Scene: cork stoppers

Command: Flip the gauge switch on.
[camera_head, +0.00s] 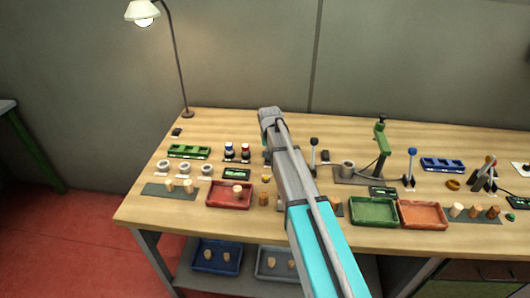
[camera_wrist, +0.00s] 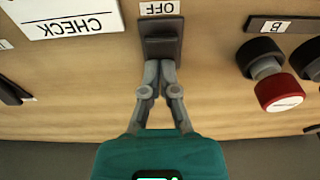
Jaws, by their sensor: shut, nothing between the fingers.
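In the wrist view a dark rocker-like switch (camera_wrist: 161,40) sits on the wooden bench top, with a white OFF label (camera_wrist: 159,8) beside it, upside down in the picture. My gripper (camera_wrist: 158,66) is shut and empty, its fingertips together at the near edge of the switch. They overlap its lower part in the picture; I cannot tell whether they touch it. In the head view my arm covers this part of the bench, and neither the switch nor my fingertips can be made out clearly.
In the wrist view a white CHECK card (camera_wrist: 68,18) lies left of the switch, and a red-capped piece (camera_wrist: 280,93) stands to the right. In the head view a red tray (camera_head: 229,206), a green tray (camera_head: 373,222) and a green lever press (camera_head: 381,145) stand around my arm.

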